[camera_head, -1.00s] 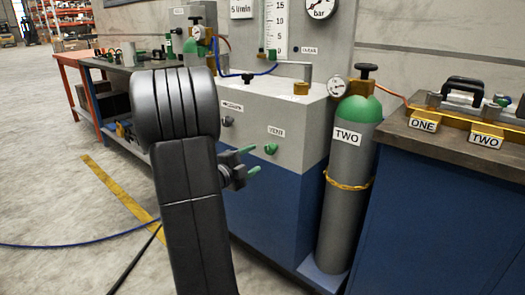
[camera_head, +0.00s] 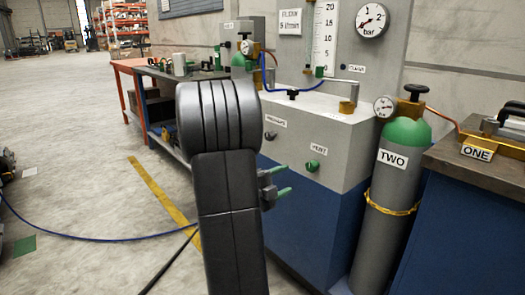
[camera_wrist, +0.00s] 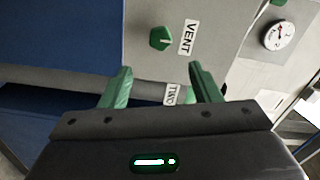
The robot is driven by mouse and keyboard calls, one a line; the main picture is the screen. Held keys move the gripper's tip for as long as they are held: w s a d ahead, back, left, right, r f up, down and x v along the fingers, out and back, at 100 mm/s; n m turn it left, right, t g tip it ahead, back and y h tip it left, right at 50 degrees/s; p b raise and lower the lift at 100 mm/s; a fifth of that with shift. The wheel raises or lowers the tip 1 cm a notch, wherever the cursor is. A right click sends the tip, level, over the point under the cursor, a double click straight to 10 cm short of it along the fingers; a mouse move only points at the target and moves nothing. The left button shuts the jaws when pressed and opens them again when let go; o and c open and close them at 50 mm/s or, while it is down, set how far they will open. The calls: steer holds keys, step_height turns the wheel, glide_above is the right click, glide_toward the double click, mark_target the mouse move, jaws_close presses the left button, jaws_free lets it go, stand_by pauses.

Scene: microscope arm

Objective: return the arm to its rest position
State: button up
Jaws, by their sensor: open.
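My gripper (camera_head: 284,181) shows in the head view at the right side of my dark arm, its green fingers pointing right toward the grey and blue bench unit. The fingers are apart and nothing is between them. In the wrist view my gripper (camera_wrist: 160,82) is open, with the green VENT knob (camera_wrist: 161,38) ahead of and above the gap, not touched. The VENT knob (camera_head: 312,166) is on the front of the unit in the head view. My arm hides part of the unit's left side.
Gas cylinder TWO (camera_head: 388,205) with a green top stands right of the unit. A workbench (camera_head: 440,157) with label ONE (camera_head: 477,151) is at the far right. A blue hose (camera_head: 110,238) lies on the floor at left. Open floor (camera_head: 70,120) spreads out on the left.

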mark_target(310, 168)
steer(key=b+x, duration=0.3)
steer(key=x, duration=0.9)
steer(key=shift+w+d, duration=0.1)
